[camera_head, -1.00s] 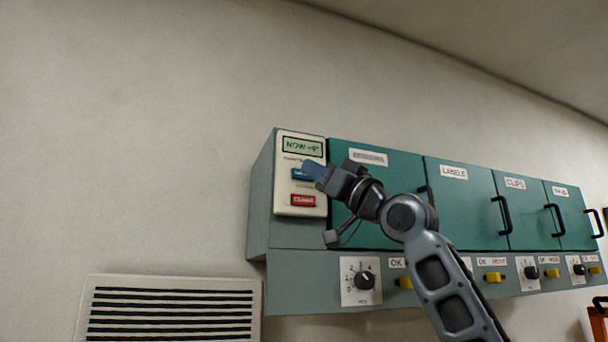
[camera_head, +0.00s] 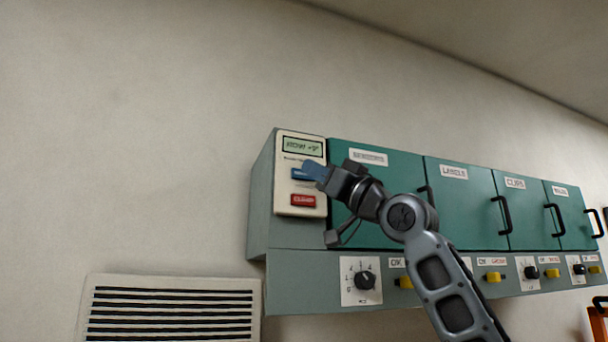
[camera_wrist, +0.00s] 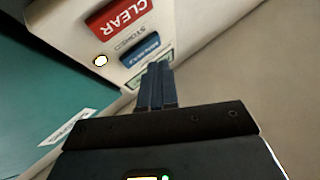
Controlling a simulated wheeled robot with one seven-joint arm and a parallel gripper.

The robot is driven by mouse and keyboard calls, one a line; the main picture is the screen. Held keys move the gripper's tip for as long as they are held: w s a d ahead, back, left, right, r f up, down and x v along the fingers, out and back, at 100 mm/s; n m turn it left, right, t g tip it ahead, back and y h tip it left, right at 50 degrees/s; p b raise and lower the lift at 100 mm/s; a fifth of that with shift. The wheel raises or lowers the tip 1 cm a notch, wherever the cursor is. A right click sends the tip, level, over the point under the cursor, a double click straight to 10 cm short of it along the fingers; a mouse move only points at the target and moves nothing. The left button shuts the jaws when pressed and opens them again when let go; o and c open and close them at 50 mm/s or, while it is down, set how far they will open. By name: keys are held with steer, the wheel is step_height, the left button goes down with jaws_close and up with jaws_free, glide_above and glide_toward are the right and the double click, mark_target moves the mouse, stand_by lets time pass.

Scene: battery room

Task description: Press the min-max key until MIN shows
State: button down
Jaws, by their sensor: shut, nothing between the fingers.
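The cream thermometer panel (camera_head: 284,188) is on the left end of the green cabinet, with a small display (camera_head: 302,145) at its top. The display seems to read NOW followed by characters too small to be sure of. The blue min-max key (camera_head: 299,174) is below the display, partly covered by my gripper; it also shows in the wrist view (camera_wrist: 140,50). The red CLEAR key (camera_head: 303,200) is below it. My gripper (camera_head: 308,170) is shut and empty, its fingertips right at the blue key. I cannot tell whether they touch it.
Green cabinet doors with black handles (camera_head: 502,215) and labels run to the right. A lower strip carries a black rotary knob (camera_head: 365,280) and several yellow buttons (camera_head: 492,277). A vent grille (camera_head: 170,310) is at the lower left. The wall to the left is bare.

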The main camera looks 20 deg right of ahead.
steer(key=shift+w, duration=0.15)
stand_by(0.6)
steer(key=shift+w, duration=0.3)
steer(key=shift+w, duration=0.35)
stand_by(0.7)
steer(key=shift+s, duration=0.8)
steer(key=shift+s, duration=0.1)
steer(key=shift+s+b, duration=0.45)
steer(key=shift+s, duration=1.95)
